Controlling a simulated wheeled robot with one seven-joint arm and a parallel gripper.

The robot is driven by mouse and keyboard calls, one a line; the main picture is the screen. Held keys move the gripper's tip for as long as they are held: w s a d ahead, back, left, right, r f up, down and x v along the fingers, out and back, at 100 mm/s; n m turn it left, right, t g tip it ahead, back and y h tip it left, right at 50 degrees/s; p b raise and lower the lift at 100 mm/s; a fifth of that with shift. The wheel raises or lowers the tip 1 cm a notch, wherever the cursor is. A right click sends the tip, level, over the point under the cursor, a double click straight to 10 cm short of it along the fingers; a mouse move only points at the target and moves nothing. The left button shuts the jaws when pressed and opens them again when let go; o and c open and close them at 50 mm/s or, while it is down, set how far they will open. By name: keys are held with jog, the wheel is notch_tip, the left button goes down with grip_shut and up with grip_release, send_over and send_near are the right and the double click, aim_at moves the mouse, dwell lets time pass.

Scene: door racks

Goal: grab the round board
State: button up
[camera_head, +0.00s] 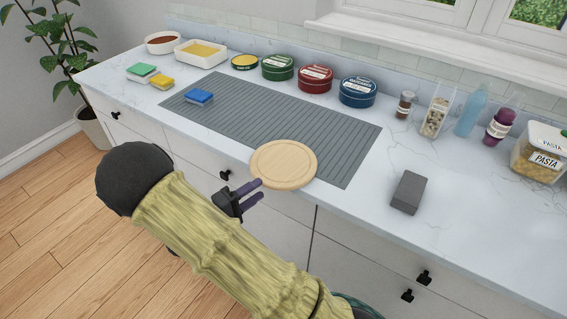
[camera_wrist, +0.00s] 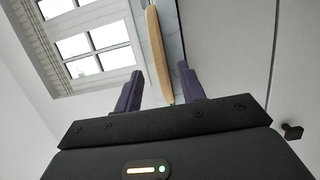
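The round board (camera_head: 283,164) is a pale wooden disc lying flat at the front edge of the counter, partly on the grey ribbed mat and overhanging the edge. My gripper (camera_head: 259,189) is at the board's front left rim, with its two purple fingers pointing toward it. In the wrist view, the fingers (camera_wrist: 162,72) are open. The board (camera_wrist: 157,50) appears edge-on in the space between them, with gaps on both sides. I cannot tell how far the rim reaches between the fingers.
The grey mat (camera_head: 225,120) lies on the white counter. A dark grey block (camera_head: 408,192) lies to the right. A blue sponge (camera_head: 199,97) rests on the mat. Tins, jars and bottles line the back. Drawers with black knobs (camera_head: 424,277) are below the counter.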

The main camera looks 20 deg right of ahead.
aim_at(264, 185)
jog(key=x, duration=0.4)
jog(key=shift+w+d, duration=0.15)
jog(key=shift+d, duration=0.25)
jog(key=shift+c, duration=0.4)
grip_shut()
